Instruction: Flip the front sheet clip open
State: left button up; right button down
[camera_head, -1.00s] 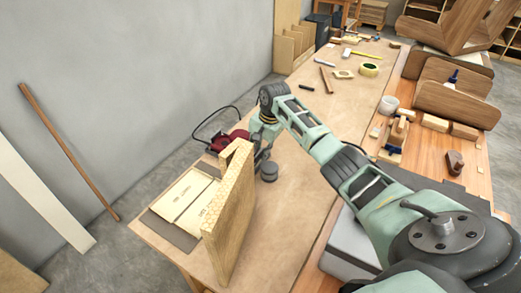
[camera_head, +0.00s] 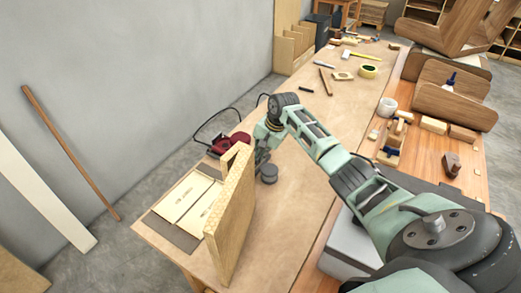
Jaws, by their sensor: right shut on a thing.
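My right gripper (camera_head: 262,154) is low over the bench, at the far end of the upright wooden board (camera_head: 230,222). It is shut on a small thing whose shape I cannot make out. The front sheet clip cannot be clearly picked out, and the board's far end and my gripper cover part of that spot. A dark round piece (camera_head: 268,174) is just below the gripper. Pale sheets (camera_head: 188,199) with faint print lie left of the board. My left gripper is not in view.
A red tool (camera_head: 228,143) with a black loop is close left of my gripper. The workbench (camera_head: 300,190) is bare right of the board. A tape roll (camera_head: 368,71) and hand tools lie farther back. A long stick (camera_head: 68,150) leans on the wall.

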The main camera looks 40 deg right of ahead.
jog(key=shift+s+d+t+y+p, duration=0.1)
jog(key=shift+s+t+y+p, duration=0.25)
jog(key=shift+t+p, duration=0.3)
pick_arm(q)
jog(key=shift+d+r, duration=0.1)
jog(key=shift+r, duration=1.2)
pick_arm(e)
jog(key=shift+s+d+f+t+y, duration=0.15)
jog(key=shift+f+t+y, duration=0.1)
jog(key=shift+t, duration=0.4)
jog(key=shift+r, duration=0.1)
jog(key=c, duration=1.9)
grip_release()
jog(key=shift+c, duration=0.2)
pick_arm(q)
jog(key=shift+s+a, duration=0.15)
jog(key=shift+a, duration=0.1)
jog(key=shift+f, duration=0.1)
